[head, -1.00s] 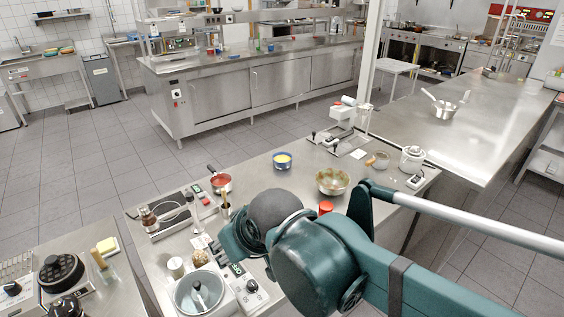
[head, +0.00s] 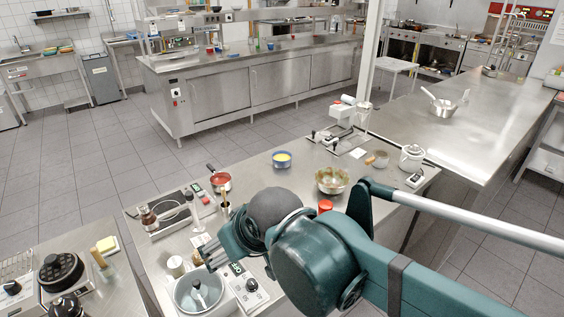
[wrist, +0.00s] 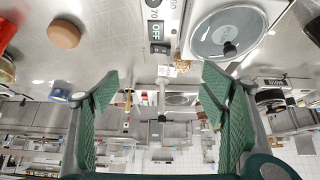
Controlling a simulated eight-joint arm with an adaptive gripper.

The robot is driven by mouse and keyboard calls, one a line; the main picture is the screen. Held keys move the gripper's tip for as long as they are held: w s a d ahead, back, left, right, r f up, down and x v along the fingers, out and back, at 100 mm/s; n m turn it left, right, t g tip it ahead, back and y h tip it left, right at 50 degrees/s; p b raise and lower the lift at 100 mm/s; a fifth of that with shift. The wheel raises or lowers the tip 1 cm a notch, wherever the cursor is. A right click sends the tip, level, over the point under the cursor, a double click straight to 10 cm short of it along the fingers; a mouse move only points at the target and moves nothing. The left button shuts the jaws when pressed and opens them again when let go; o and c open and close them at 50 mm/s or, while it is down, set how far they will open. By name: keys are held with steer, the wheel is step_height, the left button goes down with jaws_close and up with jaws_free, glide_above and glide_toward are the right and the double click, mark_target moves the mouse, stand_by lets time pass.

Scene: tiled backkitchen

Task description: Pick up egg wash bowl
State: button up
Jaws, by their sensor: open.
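A small blue bowl with yellow contents (head: 282,159), which looks like the egg wash bowl, stands upright on the steel counter. In the wrist view a small blue and yellow thing at the left (wrist: 59,95) seems to be the same bowl. My gripper (head: 212,256) is over the counter's near left part, well apart from the bowl, which is farther back and to the right. In the wrist view its two green fingers (wrist: 157,105) are spread wide with nothing between them.
A lidded pot (head: 198,291) and its control box (head: 250,291) lie close below my gripper. A red pan (head: 220,182), a mottled bowl (head: 332,181) and a red-topped jar (head: 325,206) stand near the blue bowl. Bare counter surrounds the blue bowl.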

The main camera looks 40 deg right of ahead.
steer(key=w+d+r+m+g+h+p, duration=0.1)
steer(key=w+d+r+m+p, duration=0.1)
steer(key=w+d+r, duration=0.3)
steer(key=w+d+r+m+p, duration=0.2)
steer(key=w, duration=0.4)
steer(key=m+g+h+p, duration=0.3)
steer(key=m+g+p, duration=0.2)
steer(key=m+p, duration=0.6)
glide_above(283, 158)
steer(key=a, duration=0.4)
steer(key=f, duration=1.1)
steer(key=shift+s+a+f, duration=0.15)
steer(key=shift+s+f, duration=0.1)
steer(key=shift+s, duration=0.1)
steer(key=shift+d+f+m, duration=0.25)
steer(key=shift+m, duration=0.05)
steer(key=shift+f, duration=0.15)
steer(key=shift+x, duration=1.15)
steer(key=shift+d, duration=0.1)
steer(key=shift+d+x, duration=0.1)
steer(key=shift+x, duration=1.2)
steer(key=shift+d+x, duration=0.15)
steer(key=shift+x, duration=1.1)
